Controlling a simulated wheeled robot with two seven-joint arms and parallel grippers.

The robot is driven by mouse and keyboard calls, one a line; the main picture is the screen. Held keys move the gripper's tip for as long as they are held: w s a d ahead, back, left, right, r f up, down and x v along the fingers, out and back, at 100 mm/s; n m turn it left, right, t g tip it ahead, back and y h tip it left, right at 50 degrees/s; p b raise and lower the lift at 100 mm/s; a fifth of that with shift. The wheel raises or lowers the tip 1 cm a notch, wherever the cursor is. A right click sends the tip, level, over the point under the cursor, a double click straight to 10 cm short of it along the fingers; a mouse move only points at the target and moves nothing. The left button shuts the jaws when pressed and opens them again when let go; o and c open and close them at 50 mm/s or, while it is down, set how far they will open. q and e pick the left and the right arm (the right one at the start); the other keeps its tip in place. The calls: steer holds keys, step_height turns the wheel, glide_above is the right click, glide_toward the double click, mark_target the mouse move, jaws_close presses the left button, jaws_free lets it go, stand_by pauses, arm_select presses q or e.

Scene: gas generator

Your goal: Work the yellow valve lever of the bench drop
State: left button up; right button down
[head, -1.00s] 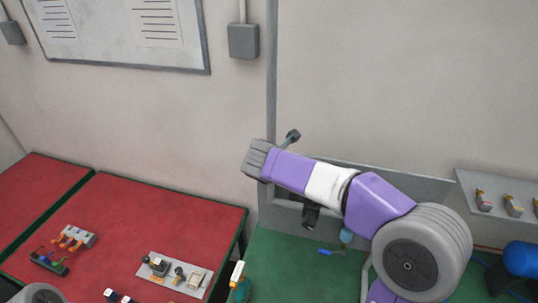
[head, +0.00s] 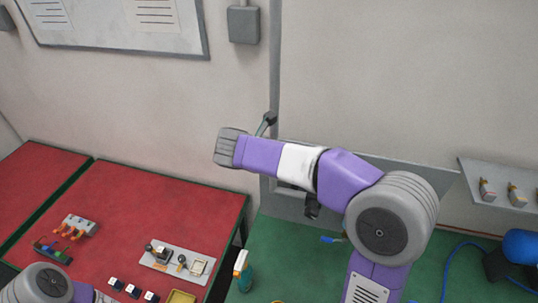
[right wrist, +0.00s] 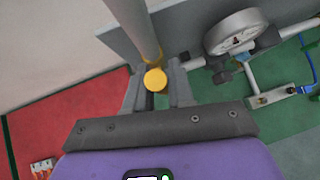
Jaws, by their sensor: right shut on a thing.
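The yellow valve lever shows in the right wrist view as a round yellow end (right wrist: 155,80) between the two grey fingers of my right gripper (right wrist: 159,88). The gripper is shut on it. A yellow collar on the grey vertical pipe (right wrist: 137,25) shows just beyond the lever. In the head view my right arm lies across the bench drop and hides the lever and the fingertips. The pipe (head: 274,70) runs down the wall behind that arm. A part of my left arm shows at the lower left, but its gripper is out of frame.
A round gauge (right wrist: 236,32) on a pipe is close to the right of my gripper. A grey panel (head: 415,182) stands behind the green bench (head: 285,265). The red bench (head: 140,200) holds small parts. A spray bottle (head: 243,270) stands at the green bench's left.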

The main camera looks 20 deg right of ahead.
steer(key=shift+f, duration=0.1)
steer(key=c, duration=1.1)
jaws_free()
steer(key=shift+a, duration=0.1)
steer(key=shift+o, duration=0.2)
steer(key=v, duration=0.7)
steer(key=shift+a+r, duration=0.2)
